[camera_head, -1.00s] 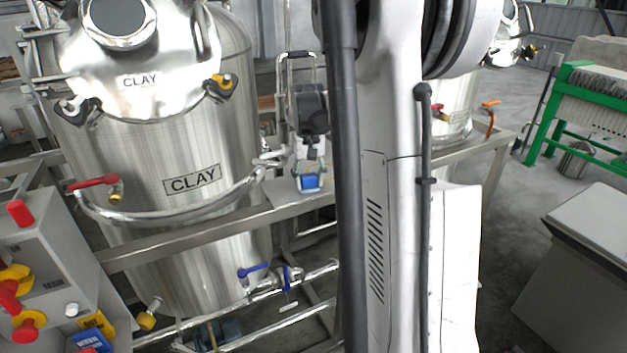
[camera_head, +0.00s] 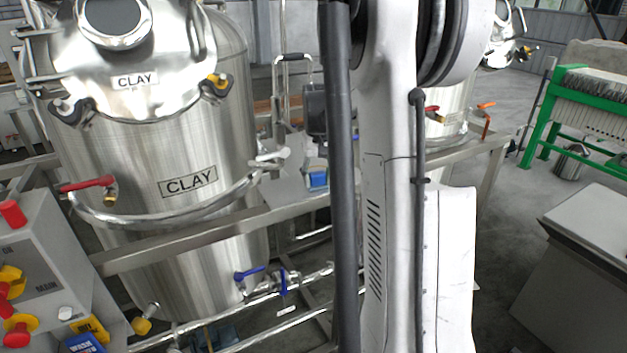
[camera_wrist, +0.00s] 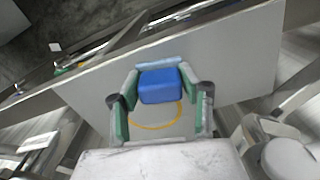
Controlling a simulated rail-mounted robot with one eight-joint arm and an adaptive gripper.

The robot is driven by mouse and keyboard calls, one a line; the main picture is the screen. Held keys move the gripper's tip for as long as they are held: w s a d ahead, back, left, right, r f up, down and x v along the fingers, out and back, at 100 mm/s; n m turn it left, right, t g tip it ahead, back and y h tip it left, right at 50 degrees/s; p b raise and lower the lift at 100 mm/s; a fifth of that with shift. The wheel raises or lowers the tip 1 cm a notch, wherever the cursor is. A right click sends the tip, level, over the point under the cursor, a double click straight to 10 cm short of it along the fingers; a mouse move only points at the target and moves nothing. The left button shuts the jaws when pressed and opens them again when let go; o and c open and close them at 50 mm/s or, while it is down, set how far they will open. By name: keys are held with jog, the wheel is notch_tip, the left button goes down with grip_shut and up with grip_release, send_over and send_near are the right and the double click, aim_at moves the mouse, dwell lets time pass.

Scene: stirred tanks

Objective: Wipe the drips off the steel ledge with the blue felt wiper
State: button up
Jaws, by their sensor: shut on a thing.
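The blue felt wiper (camera_wrist: 160,85) is a small blue block between my fingertips in the wrist view. My gripper (camera_wrist: 161,78), with green inner pads, is shut on it. The wiper is over the flat grey steel ledge (camera_wrist: 240,62); whether it presses on the surface I cannot tell. An orange curved outline (camera_wrist: 158,127) shows on the ledge between my fingers. In the head view, the wiper (camera_head: 318,179) is at the right of the visible ledge (camera_head: 285,190), and my arm hides part of the gripper. I cannot make out any separate drips.
A large steel tank (camera_head: 150,150) marked CLAY stands left of the ledge, with a curved pipe (camera_head: 170,215) around its front. A frame rail (camera_head: 190,238) runs below the ledge. A control box (camera_head: 45,275) with red and yellow knobs is at lower left.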

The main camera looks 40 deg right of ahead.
aim_at(305, 191)
jog(key=shift+s+d+f, duration=0.1)
jog(key=shift+s+d, duration=0.15)
jog(key=shift+d, duration=0.5)
jog(key=shift+s+d+f, duration=0.1)
jog(key=shift+s+d, duration=0.1)
jog(key=shift+d, duration=0.5)
jog(key=shift+d+r, duration=0.15)
jog(key=shift+r, duration=0.05)
jog(key=shift+w+a+b, duration=0.15)
jog(key=shift+w+a, duration=0.2)
jog(key=shift+a, duration=0.85)
jog(key=shift+w+a+b, duration=0.15)
jog(key=shift+w+a, duration=0.25)
jog(key=shift+a, duration=0.75)
jog(key=shift+w+a+b, duration=0.15)
jog(key=shift+w+a, duration=0.2)
jog(key=shift+a, duration=0.85)
jog(key=shift+r, duration=0.1)
jog(key=shift+r+p, duration=1.6)
jog(key=shift+r, duration=1.35)
